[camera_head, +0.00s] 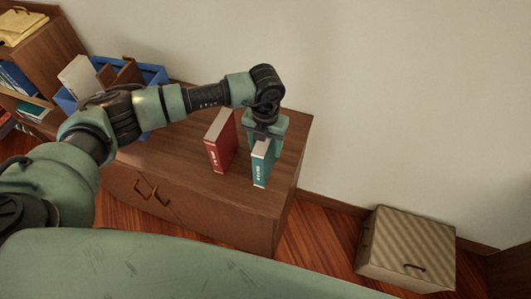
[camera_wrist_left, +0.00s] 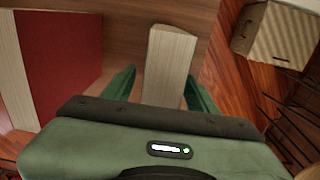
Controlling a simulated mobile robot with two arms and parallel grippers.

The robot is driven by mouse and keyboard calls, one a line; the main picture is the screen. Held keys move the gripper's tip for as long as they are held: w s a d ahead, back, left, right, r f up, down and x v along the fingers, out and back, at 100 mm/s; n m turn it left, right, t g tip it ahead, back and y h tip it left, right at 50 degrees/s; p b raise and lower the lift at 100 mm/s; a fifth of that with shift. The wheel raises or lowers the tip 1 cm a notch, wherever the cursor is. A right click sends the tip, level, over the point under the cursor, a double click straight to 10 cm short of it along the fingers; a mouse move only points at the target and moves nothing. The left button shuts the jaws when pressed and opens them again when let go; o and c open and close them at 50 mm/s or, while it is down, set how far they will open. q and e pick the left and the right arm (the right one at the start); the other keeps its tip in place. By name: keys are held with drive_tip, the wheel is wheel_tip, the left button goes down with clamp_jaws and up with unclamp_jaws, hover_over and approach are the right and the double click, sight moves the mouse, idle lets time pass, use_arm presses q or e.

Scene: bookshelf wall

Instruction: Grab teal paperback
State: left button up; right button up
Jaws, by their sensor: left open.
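The teal paperback (camera_head: 262,163) stands upright on the wooden cabinet top (camera_head: 185,170), near its right end. My left gripper (camera_head: 263,143) is directly above and behind it, pointing down. In the left wrist view the pale top page edges of the teal paperback (camera_wrist_left: 168,62) sit between the two green fingers of the left gripper (camera_wrist_left: 160,88). The fingers are open, with a gap visible on each side of the book. The lower part of the book is hidden by the gripper body there. My right gripper is not seen.
A red book (camera_head: 220,141) stands upright just left of the teal one. A blue crate (camera_head: 150,75) with items is at the back left, beside a bookshelf (camera_head: 50,50). A beige box (camera_head: 407,248) sits on the floor at right. The wall is close behind.

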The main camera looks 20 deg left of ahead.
use_arm(q)
clamp_jaws()
drive_tip(key=shift+w+r, duration=0.1)
drive_tip(key=shift+w, duration=0.05)
idle(1.1)
